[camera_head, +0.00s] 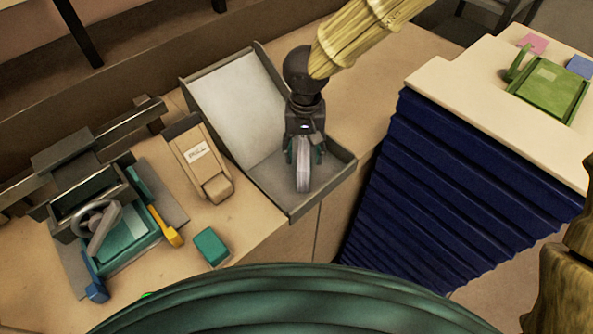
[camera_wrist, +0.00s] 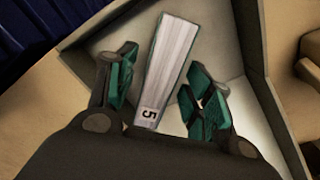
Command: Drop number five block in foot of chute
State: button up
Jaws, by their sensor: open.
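The number five block (camera_wrist: 169,65) is a pale, page-edged block with a dark cover and a "5" label. In the wrist view it stands between my gripper's (camera_wrist: 158,92) two open fingers, with a gap at the right finger. In the head view the block (camera_head: 303,166) is at the foot of the grey chute (camera_head: 333,172), and my gripper (camera_head: 303,150) is just above and around it. The chute (camera_wrist: 253,30) also shows in the wrist view. Whether the block's lower edge touches the chute floor is hard to tell.
Left of the chute are a beige labelled box (camera_head: 196,155), a teal block (camera_head: 211,246) and a press-like device (camera_head: 115,220). To the right stands a dark blue ribbed cabinet (camera_head: 440,190) with a cream top holding a green tray (camera_head: 548,95).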

notch_tip(320, 180, up, 12)
dwell(0.6)
dwell(0.4)
